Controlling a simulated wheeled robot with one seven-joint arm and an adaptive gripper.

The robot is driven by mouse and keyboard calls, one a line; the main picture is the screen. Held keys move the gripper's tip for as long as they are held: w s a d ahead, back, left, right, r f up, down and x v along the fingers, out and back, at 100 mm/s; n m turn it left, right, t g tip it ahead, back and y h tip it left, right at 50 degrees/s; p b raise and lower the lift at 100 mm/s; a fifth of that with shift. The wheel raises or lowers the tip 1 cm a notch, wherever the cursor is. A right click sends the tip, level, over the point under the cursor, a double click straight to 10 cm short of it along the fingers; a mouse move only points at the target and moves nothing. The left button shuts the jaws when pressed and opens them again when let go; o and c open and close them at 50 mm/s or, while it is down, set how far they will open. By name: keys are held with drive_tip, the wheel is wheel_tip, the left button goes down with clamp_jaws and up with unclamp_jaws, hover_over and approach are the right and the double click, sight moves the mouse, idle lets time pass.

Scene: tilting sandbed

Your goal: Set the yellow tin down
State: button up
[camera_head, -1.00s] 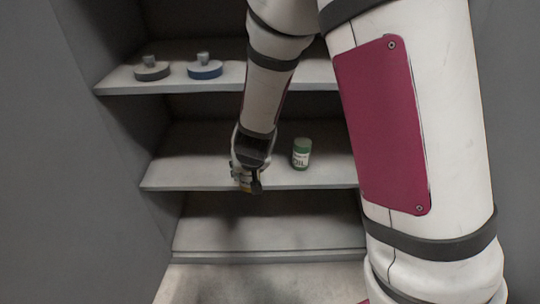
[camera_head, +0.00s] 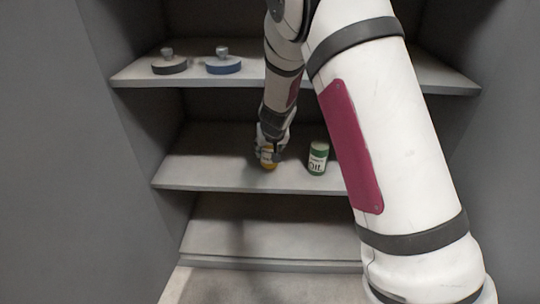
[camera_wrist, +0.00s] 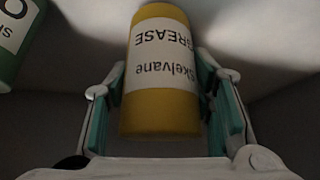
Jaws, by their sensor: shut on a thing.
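The yellow tin (camera_wrist: 160,112) has a white label reading "Skelvane GREASE", upside down in the wrist view. My gripper (camera_wrist: 163,90) is around it, with a teal-padded finger on each side. In the head view the tin (camera_head: 268,165) shows low in my gripper (camera_head: 270,153), over the middle shelf (camera_head: 215,180). It is left of the green oil tin. I cannot tell whether its base touches the shelf.
The green oil tin (camera_head: 318,158) stands on the middle shelf, close to the right of my gripper. Two round knobbed things, one dark (camera_head: 169,66) and one blue (camera_head: 223,66), are on the upper shelf (camera_head: 140,80). The middle shelf's left part is clear.

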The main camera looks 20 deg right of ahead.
drive_tip(key=shift+w+d, duration=0.2)
drive_tip(key=shift+w, duration=0.4)
drive_tip(key=shift+f+b, duration=1.35)
drive_tip(key=shift+f, duration=0.4)
drive_tip(key=shift+f, duration=0.15)
drive_tip(key=o, duration=1.5)
drive_tip(key=shift+c, duration=0.2)
